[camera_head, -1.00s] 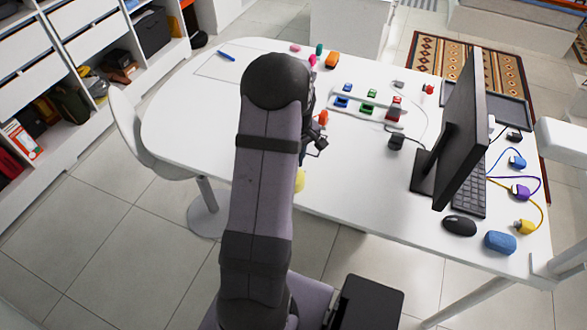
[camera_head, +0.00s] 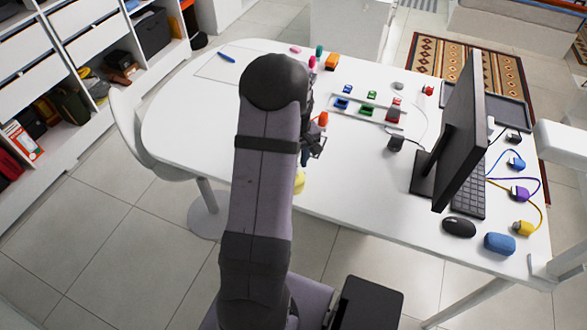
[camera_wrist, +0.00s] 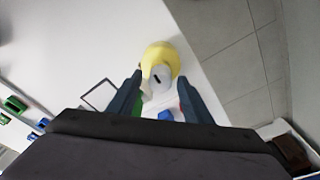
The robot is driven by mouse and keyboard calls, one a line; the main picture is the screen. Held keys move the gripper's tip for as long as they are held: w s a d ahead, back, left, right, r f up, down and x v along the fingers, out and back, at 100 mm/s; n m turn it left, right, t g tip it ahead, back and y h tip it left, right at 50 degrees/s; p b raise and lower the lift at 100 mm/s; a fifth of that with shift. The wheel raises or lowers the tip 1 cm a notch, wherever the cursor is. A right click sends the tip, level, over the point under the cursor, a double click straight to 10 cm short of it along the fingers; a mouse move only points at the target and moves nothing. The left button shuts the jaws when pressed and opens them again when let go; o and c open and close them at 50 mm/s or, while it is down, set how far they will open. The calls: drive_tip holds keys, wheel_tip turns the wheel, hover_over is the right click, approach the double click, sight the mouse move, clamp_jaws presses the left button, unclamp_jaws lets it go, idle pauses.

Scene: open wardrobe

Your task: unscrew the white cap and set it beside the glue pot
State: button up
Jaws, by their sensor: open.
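The yellow glue pot (camera_head: 299,181) stands near the table's front edge, partly hidden behind my arm in the head view. In the wrist view the yellow pot (camera_wrist: 166,53) lies just beyond my fingertips, with the white cap (camera_wrist: 160,76) in front of it, showing a dark mark. My gripper (camera_wrist: 160,80) is open, with one finger on each side of the cap in that view. Whether the fingers are level with the cap or above it I cannot tell. In the head view my gripper (camera_head: 314,146) is close to the pot, partly hidden by my arm.
A monitor (camera_head: 463,135), keyboard (camera_head: 468,190) and black mouse (camera_head: 459,227) stand on the right. A tray with coloured pieces (camera_head: 366,109) lies toward the back, with an orange item (camera_head: 323,118) near my arm. The white table (camera_head: 360,190) is clear right of the pot.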

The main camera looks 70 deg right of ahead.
drive_tip(key=m+p, duration=0.1)
drive_tip(key=m, duration=0.7)
drive_tip(key=shift+g, duration=0.4)
drive_tip(key=m, duration=0.4)
drive_tip(key=shift+g+b, duration=0.3)
drive_tip(key=shift+b, duration=0.05)
drive_tip(key=shift+m+b, duration=0.4)
drive_tip(key=shift+m, duration=1.3)
drive_tip(key=c, duration=1.1)
drive_tip(key=shift+c, duration=0.2)
